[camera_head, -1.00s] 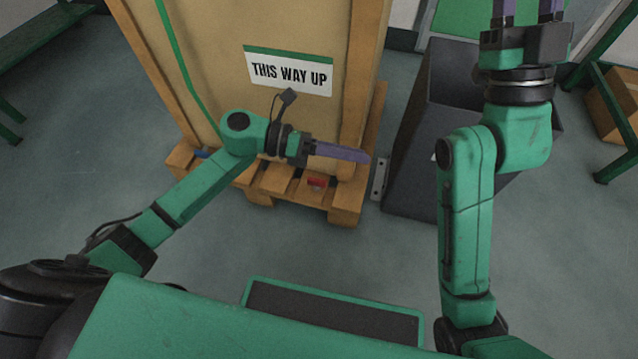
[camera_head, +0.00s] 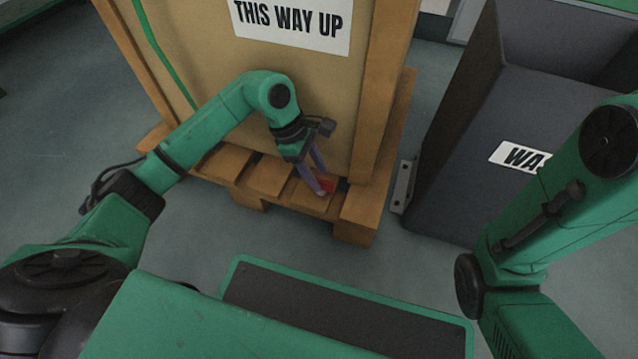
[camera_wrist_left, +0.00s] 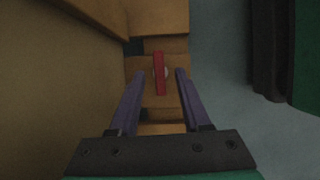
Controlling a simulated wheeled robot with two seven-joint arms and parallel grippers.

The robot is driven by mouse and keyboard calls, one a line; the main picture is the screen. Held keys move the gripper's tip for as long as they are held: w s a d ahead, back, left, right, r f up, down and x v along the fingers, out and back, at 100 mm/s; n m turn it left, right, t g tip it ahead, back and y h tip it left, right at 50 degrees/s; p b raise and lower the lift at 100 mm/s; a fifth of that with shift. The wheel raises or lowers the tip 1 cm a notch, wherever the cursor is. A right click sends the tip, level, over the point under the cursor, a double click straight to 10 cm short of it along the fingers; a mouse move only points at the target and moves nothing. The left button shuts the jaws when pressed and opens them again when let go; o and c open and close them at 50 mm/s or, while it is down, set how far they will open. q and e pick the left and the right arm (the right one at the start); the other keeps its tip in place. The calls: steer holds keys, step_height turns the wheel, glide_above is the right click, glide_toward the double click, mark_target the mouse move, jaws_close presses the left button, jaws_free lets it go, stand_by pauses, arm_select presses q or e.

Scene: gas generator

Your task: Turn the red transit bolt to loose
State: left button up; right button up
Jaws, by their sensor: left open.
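The red transit bolt (camera_head: 327,185) sits on the front of the wooden pallet, at the foot of the crate. My left gripper (camera_head: 322,184) is open and points down at the bolt. In the left wrist view its two purple fingers (camera_wrist_left: 160,73) stand on either side of the bar, with a gap on each side. I cannot tell how far above the bolt the fingertips are. My right gripper is out of view; only its arm shows at the right.
The tall crate (camera_head: 240,85) marked "THIS WAY UP" stands on the pallet (camera_head: 358,205). A dark grey bin (camera_head: 460,130) with a partly hidden label stands to the right. A small metal bracket (camera_head: 403,185) lies between them. Clear floor lies in front of the pallet.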

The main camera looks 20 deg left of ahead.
arm_select(q)
steer(key=shift+d+f, duration=0.3)
steer(key=shift+f, duration=0.3)
steer(key=shift+r, duration=0.1)
jaws_close()
